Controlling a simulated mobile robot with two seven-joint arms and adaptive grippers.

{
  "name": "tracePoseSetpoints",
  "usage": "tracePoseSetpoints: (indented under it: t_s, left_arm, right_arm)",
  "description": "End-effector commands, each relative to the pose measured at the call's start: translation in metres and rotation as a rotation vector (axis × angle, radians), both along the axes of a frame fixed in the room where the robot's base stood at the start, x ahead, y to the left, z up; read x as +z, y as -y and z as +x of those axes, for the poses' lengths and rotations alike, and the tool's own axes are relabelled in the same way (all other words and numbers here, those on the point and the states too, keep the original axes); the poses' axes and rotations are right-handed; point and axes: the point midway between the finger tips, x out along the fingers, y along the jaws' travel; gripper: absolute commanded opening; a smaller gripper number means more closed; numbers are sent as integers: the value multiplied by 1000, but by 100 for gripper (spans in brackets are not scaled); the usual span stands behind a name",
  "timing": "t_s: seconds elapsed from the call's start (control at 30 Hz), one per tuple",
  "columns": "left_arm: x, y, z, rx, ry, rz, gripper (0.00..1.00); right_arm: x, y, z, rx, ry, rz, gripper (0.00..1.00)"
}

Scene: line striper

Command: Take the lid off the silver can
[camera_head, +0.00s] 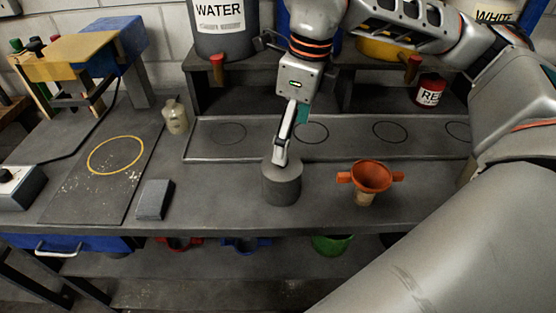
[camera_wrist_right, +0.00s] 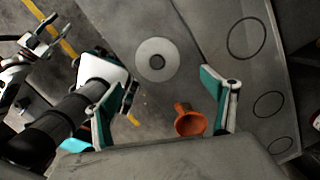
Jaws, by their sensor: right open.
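The silver can (camera_head: 281,187) is a plain grey cylinder standing upright near the front middle of the bench. In the right wrist view its round top (camera_wrist_right: 157,60) is a pale disc with a darker round centre; where lid and body meet is not clear. My right gripper (camera_head: 281,160) points down at the can's top, and its tip overlaps the top in the head view. In the wrist view its two teal-lined fingers stand wide apart with nothing held. Contact with the can cannot be told. Parts of my left arm appear at the left of the wrist view; its jaws are unclear.
An orange funnel (camera_head: 371,177) stands right of the can. A grey block (camera_head: 154,199) and a small bottle (camera_head: 175,116) are to its left.

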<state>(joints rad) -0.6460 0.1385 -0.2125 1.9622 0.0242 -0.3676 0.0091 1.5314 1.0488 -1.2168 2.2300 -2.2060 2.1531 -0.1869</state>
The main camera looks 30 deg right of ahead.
Motion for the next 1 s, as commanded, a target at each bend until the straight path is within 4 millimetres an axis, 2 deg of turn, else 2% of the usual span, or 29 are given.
tracePoseSetpoints:
  t_s: [0.53,0.87,1.0]
  left_arm:
    - [5,-1,-2,-1,-4,2,40]
    - [5,-1,-2,-1,-4,2,40]
    - [5,-1,-1,0,-3,2,40]
  right_arm:
    - [-64,-12,12,3,-6,1,84]
    - [-70,-13,13,2,-2,3,84]
    - [-70,-13,13,2,-2,3,48]
